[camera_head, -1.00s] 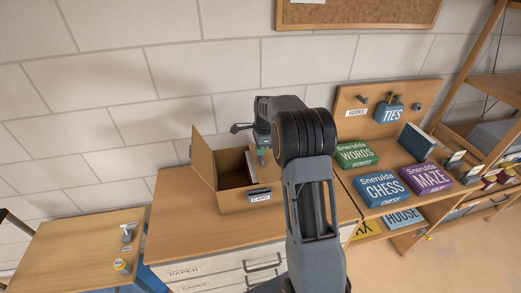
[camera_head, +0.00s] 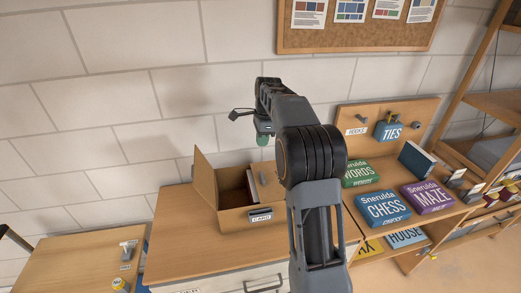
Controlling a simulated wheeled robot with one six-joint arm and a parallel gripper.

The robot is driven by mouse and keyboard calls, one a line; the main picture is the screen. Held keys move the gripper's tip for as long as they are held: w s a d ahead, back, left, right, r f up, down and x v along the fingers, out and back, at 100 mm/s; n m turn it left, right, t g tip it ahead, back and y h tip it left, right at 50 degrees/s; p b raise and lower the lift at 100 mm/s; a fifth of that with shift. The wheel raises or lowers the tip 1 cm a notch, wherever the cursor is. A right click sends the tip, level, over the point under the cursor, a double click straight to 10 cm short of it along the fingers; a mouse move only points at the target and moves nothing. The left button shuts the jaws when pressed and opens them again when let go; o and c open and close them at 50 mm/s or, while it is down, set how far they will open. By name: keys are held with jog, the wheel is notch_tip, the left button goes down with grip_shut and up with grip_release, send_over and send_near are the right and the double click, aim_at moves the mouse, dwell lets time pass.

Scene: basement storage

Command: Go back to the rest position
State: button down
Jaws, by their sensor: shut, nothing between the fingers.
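My arm rises from the bottom centre in the head view, and its end points away towards the wall. My gripper (camera_head: 263,139) hangs above the open cardboard box (camera_head: 233,217), near its back right side. Its greenish tips are small and partly hidden behind the arm, and nothing shows held in them. The gripper looks clear of the box.
The box, labelled CARD, stands on a wooden-topped drawer cabinet (camera_head: 170,240) with a flap raised. Boxed games such as CHESS (camera_head: 382,208) and MAZE (camera_head: 429,196) lie on the shelf unit to the right. A lower table (camera_head: 75,265) stands left.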

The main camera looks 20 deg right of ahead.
jog(key=s+a+n+t, duration=0.1)
jog(key=s+a+n, duration=0.2)
jog(key=s+n, duration=0.3)
jog(key=s+a+f+n+t+b, duration=0.1)
jog(key=s+a+n+t, duration=0.1)
jog(key=s+a+n, duration=0.2)
jog(key=s+a+f+n+t+h+b, duration=0.1)
jog(key=s+a+n, duration=0.3)
jog(key=s+n, duration=0.6)
jog(key=shift+s+a+f+t, duration=0.2)
jog(key=shift+s+t, duration=0.1)
jog(key=shift+s, duration=2.85)
